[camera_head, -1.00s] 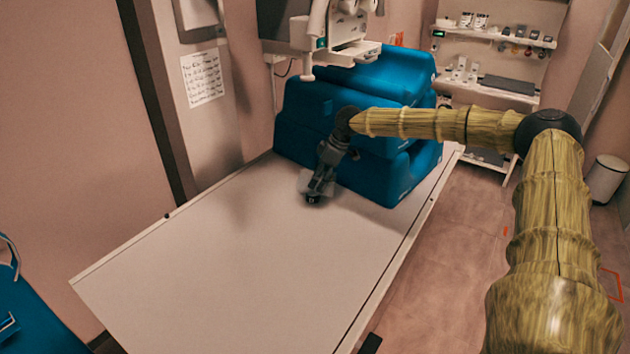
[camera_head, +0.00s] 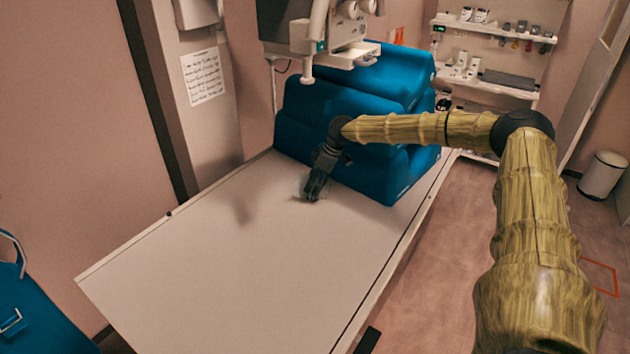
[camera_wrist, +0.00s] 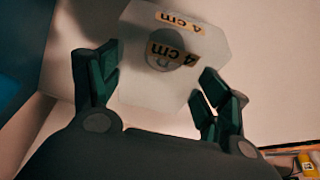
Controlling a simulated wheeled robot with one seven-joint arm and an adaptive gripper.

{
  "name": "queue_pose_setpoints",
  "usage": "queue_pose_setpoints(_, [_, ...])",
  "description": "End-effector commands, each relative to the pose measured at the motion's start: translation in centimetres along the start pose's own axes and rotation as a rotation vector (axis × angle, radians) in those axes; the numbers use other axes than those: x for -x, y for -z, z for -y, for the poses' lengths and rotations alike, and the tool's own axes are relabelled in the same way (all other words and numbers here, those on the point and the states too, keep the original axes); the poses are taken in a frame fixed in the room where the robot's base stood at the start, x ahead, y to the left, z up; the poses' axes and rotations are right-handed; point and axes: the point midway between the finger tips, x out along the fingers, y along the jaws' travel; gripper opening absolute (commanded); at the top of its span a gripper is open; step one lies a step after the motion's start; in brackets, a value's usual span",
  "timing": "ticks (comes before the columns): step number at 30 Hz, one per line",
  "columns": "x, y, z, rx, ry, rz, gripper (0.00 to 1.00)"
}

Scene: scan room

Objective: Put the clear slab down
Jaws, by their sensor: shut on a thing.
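The clear slab (camera_wrist: 146,92) is a see-through block with cut corners and two tan "4 cm" labels, in the wrist view. My gripper (camera_wrist: 158,68) is shut on it, with one dark green finger at each side. In the head view, my gripper (camera_head: 314,188) points down at the far part of the white table (camera_head: 230,270), just in front of the blue cushions. The slab shows there only as a faint pale patch (camera_head: 301,186) by the fingers. I cannot tell whether it touches the table.
Stacked blue cushions (camera_head: 300,130) fill the table's far end, close behind my gripper. White equipment (camera_head: 345,55) hangs above them. The table's middle and near part are clear. Shelves (camera_head: 490,85) with small items and a white bin (camera_head: 603,175) stand at the right.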

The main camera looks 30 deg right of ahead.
Motion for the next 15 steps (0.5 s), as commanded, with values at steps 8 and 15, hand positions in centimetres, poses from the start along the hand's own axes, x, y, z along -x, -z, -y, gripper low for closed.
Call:
queue_pose_setpoints(8, [-0.10, -0.03, 0.00, 0.000, 0.000, 0.000, 0.85])
queue_pose_setpoints(15, [-0.09, -0.04, 0.00, 0.000, 0.000, 0.000, 0.97])
